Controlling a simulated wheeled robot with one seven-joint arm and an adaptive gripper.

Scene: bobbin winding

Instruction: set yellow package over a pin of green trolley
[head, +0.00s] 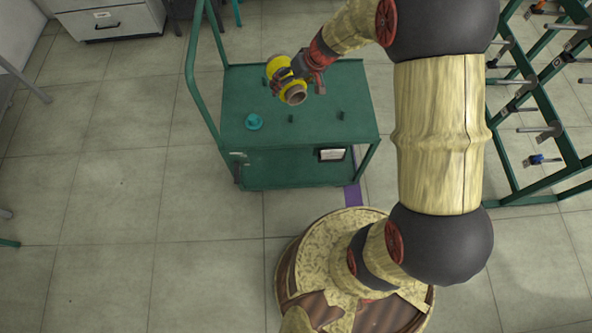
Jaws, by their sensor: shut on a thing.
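The green trolley (344,101) stands in front of me, with several short dark pins on its top, one pin (340,115) at the right and another (291,118) near the front middle. The yellow package (277,65), a spool-like piece with a brownish core end, is tilted over the back left part of the top. My gripper (292,75) is shut on it and covers part of it. I cannot tell how high the package is above the top or whether it touches a pin.
A teal piece (254,122) sits on the trolley top at the front left. The trolley's handle (193,75) rises at its left. A green rack (545,85) with grey pegs stands at the right. A grey cabinet (108,22) is at the back left.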

